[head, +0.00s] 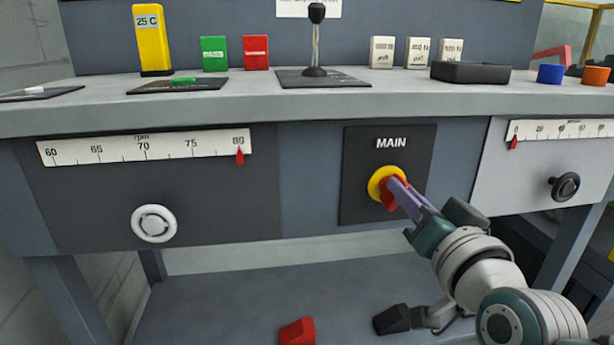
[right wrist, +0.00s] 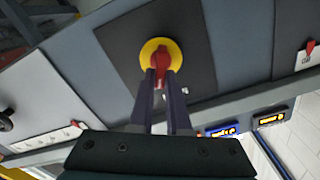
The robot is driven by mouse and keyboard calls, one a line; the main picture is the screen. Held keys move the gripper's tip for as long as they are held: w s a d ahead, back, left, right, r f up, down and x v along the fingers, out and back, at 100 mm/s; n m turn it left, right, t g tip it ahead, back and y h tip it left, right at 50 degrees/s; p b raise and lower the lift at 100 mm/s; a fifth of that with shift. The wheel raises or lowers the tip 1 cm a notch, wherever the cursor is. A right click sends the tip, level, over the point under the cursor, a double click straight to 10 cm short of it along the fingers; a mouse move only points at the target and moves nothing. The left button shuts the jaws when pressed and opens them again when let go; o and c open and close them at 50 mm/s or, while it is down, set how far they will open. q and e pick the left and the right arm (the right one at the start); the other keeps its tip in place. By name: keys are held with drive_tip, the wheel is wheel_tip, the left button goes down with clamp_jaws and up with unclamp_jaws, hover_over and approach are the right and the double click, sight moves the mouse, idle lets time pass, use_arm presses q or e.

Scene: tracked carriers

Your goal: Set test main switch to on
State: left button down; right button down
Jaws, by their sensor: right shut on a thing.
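The main switch (head: 384,184) is a red handle on a round yellow base, on a dark panel (head: 357,205) labelled MAIN below the bench top. My right gripper (head: 394,193) reaches it from the lower right, with its purple fingers shut on the red handle. In the right wrist view the switch (right wrist: 161,54) sits at the top between the two fingertips (right wrist: 161,78). The fingers partly cover the handle, and its exact setting is hard to tell.
A white knob (head: 154,224) and a scale (head: 145,147) are on the left panel; a black knob (head: 565,187) is on the right. A lever (head: 316,45), a yellow block (head: 152,40) and several small blocks stand on the bench top (head: 240,103). A red pedal (head: 298,331) is below.

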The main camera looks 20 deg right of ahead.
drive_tip(key=shift+s+d+f+m, duration=0.1)
drive_tip(key=shift+f+m, duration=0.05)
drive_tip(key=shift+m, duration=1.9)
drive_tip(key=shift+w+d+f+m, duration=0.1)
drive_tip(key=shift+f+m, duration=0.1)
drive_tip(key=shift+m, duration=1.9)
drive_tip(key=shift+s+d+f+m, duration=0.1)
drive_tip(key=shift+f+m, duration=0.05)
drive_tip(key=shift+m, duration=1.9)
drive_tip(key=c, duration=0.9)
unclamp_jaws()
drive_tip(key=p+v, duration=0.2)
drive_tip(key=v, duration=0.8)
